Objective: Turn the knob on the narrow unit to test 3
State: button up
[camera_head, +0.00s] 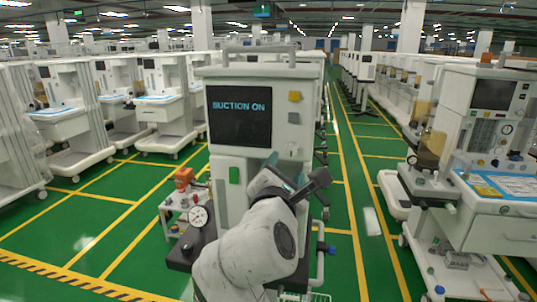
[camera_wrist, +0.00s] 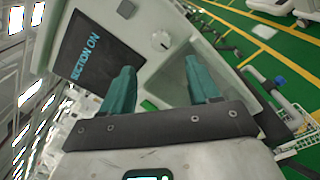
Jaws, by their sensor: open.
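The narrow unit (camera_head: 244,80) stands upright in the middle of the head view, with a dark screen (camera_head: 239,116) reading "SUCTION ON". A round pale knob (camera_wrist: 161,41) shows on its front in the wrist view, below and to the right of the screen in the unit's own frame. It has a small dark mark, but I cannot read any position labels. My gripper (camera_wrist: 160,66) is open, its two teal fingers pointing toward the panel, with the knob beyond and between their tips, apparently not touched. In the head view my arm covers part of the unit's lower front.
A round gauge (camera_head: 198,216) is at the unit's lower left. A larger cart (camera_head: 495,130) stands at the right. Rows of carts line the left, with green floor (camera_head: 95,225) between.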

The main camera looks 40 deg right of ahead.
aim_at(291, 151)
jog(key=p+x, duration=0.1)
jog(key=x, duration=0.9)
jog(key=shift+w+d, duration=0.2)
jog(key=shift+d, duration=0.05)
jog(key=c, duration=1)
